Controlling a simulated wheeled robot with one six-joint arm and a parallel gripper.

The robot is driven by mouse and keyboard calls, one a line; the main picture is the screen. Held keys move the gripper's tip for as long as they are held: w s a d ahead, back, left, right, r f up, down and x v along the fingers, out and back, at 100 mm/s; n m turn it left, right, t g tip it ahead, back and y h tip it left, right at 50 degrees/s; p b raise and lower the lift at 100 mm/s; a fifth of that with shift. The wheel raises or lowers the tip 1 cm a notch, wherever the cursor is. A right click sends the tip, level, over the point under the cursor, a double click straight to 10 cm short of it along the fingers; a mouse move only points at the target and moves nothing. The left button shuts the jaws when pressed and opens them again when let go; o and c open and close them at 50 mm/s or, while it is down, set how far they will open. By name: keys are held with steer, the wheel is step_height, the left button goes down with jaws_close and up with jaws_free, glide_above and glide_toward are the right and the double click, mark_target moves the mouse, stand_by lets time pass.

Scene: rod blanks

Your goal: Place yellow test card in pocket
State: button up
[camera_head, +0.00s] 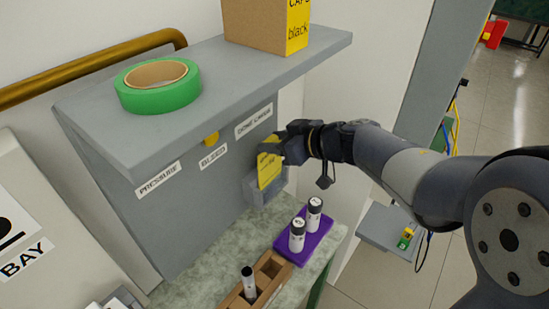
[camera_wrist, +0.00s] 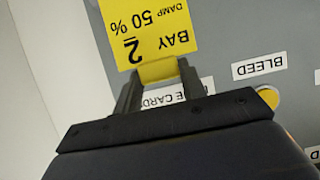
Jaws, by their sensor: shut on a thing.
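The yellow test card (camera_head: 268,170) is held upright at the grey panel, below the "DONE CARDS" label. In the wrist view the card (camera_wrist: 155,22) reads "BAY 2, DAMP 50 %", upside down in the picture. My gripper (camera_head: 277,147) is shut on the card's edge; its two fingers (camera_wrist: 158,75) also show in the wrist view. The grey pocket (camera_head: 272,190) is on the panel just below my gripper. The card's lower end overlaps the pocket in the head view; I cannot tell whether it is inside or in front of it.
A purple tray (camera_head: 305,235) with two white-labelled vials and a wooden rack (camera_head: 248,291) stand on the counter below. A yellow knob (camera_head: 211,139) sits by the "BLEED" label. Above, the grey shelf (camera_head: 225,68) holds green tape (camera_head: 158,98) and a cardboard box (camera_head: 255,24).

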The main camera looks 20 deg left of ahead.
steer(key=shift+f+b, duration=0.35)
steer(key=shift+f, duration=1.6)
steer(key=o, duration=1.2)
steer(key=v, duration=1.2)
steer(key=shift+p, duration=0.35)
steer(key=shift+a, duration=0.1)
